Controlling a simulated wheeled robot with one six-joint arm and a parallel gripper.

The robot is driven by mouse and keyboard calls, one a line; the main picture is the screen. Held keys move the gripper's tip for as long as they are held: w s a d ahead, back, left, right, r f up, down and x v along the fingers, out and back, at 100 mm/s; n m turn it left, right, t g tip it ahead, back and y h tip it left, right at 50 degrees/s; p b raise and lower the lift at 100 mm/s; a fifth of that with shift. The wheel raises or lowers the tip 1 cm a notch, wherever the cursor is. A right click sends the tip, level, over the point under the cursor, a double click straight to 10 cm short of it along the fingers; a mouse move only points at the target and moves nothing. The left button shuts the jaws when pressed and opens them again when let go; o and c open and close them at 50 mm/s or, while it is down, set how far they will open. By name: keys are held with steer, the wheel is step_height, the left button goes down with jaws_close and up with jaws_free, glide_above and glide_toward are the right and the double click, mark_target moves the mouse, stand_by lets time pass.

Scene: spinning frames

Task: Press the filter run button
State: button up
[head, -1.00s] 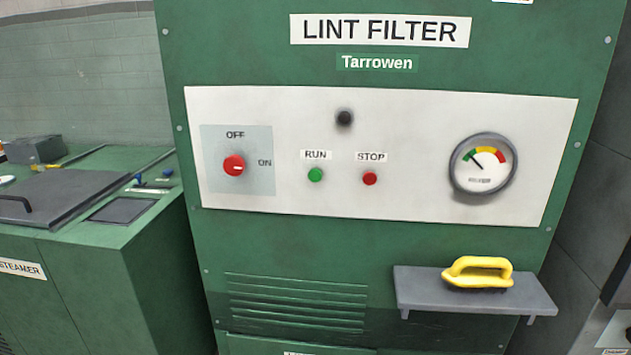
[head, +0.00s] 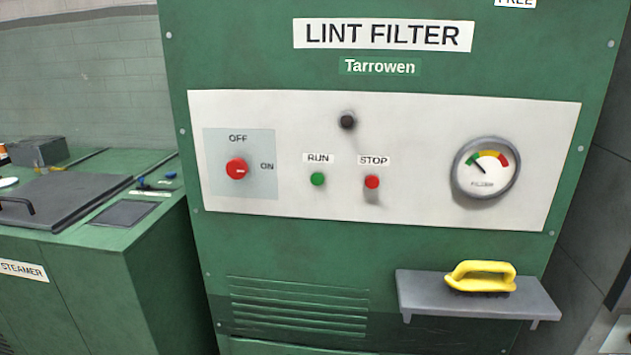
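The green RUN button (head: 318,179) sits on the pale control panel (head: 420,130) of the green lint filter cabinet (head: 260,45), under its RUN label (head: 318,158). The red STOP button (head: 372,182) is just to its right. A red rotary switch (head: 237,169) is to the left, between OFF and ON labels; its pale mark seems to point right, toward ON. A dark round lamp (head: 347,121) above the buttons looks unlit. The filter gauge (head: 486,168) has its needle toward the green part. My gripper is not in view.
A grey shelf (head: 420,293) with a yellow-handled brush (head: 481,276) juts out below the panel at right. A green steamer (head: 85,290) stands at left. Louvred vents (head: 298,305) are below the panel. Nothing blocks the front of the buttons in view.

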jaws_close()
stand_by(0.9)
